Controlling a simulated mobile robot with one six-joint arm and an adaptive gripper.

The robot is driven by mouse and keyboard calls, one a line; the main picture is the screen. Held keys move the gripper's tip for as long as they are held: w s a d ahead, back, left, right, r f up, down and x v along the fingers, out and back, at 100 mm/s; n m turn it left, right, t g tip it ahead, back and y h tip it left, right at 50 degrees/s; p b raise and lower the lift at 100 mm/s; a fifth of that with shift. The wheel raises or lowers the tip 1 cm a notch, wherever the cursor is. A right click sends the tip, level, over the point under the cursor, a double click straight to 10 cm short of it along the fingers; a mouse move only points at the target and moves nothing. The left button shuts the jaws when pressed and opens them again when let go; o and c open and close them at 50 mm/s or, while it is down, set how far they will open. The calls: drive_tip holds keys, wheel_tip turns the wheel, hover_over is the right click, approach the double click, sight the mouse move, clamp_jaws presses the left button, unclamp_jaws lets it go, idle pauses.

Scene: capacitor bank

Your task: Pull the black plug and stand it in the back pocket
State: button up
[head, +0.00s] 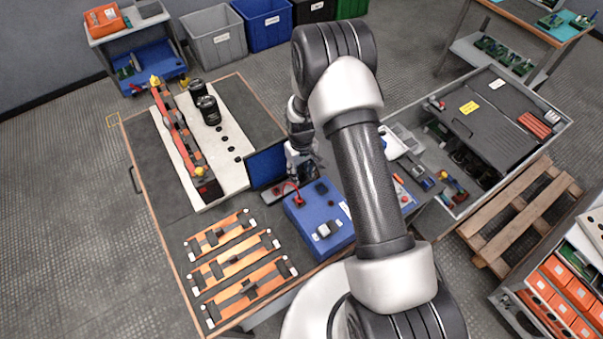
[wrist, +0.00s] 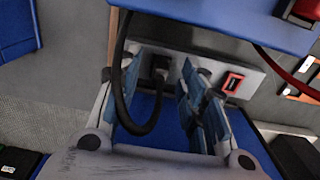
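The black plug (wrist: 160,68) sits in a grey socket panel (wrist: 200,72) in the wrist view. In the head view my gripper (head: 301,160) is beside the blue box (head: 335,242), partly hidden by my arm, and the plug cannot be made out. I cannot identify the back pocket for sure.
A red rocker switch (wrist: 233,82) is right of the plug. A red lead (head: 294,188) runs at the blue box's top. A dark blue screen (head: 267,165) stands left of my gripper. Orange barred strips (head: 243,275) lie at the table's front, and black cylinders (head: 208,110) stand farther back.

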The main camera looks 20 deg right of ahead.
sight(301, 170)
drive_tip(key=shift+c, duration=0.4)
clamp_jaws()
idle(0.4)
drive_tip(key=shift+r, duration=0.1)
drive_tip(key=shift+r+p, duration=1.75)
drive_tip(key=shift+r, duration=1.2)
